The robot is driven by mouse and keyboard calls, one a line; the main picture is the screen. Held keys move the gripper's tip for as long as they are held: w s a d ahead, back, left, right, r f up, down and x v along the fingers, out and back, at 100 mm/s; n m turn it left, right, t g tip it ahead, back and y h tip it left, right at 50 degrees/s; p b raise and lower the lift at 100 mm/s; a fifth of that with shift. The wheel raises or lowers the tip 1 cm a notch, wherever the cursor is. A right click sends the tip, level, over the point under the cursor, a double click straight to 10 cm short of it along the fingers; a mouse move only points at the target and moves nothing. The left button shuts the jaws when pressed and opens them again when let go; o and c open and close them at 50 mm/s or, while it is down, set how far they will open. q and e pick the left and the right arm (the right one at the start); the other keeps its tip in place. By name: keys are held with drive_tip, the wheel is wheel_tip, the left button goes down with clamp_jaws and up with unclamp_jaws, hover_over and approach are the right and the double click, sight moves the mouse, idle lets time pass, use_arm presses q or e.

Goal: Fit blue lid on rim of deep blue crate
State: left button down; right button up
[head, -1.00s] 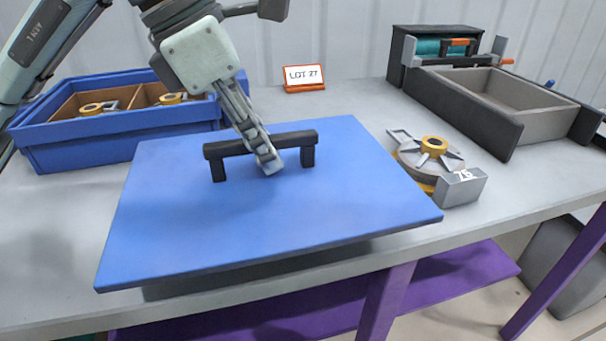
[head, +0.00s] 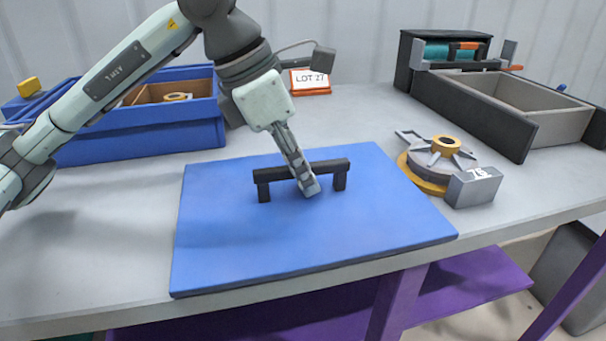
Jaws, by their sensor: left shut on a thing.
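The blue lid (head: 300,240) is a flat panel with a black bar handle (head: 328,166) on top. It lies at the front of the grey table, close to or on its surface. My left gripper (head: 309,186) is shut on the lid's handle from above. The deep blue crate (head: 140,137) stands at the back left, open on top, with brown dividers and a round yellow part inside. My left arm hides part of the crate. My right gripper is not in view.
A grey and yellow round fixture (head: 438,163) with a metal block marked 75 (head: 473,187) sits just right of the lid. A grey open bin (head: 520,105) stands at the back right. A LOT 27 sign (head: 310,81) stands behind. The grey table (head: 100,240) is clear at left.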

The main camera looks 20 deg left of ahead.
use_arm(q)
drive_tip(key=shift+f, duration=0.1)
drive_tip(key=c, duration=1.6)
unclamp_jaws()
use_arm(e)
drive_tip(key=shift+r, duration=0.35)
use_arm(q)
drive_tip(key=shift+o, duration=0.2)
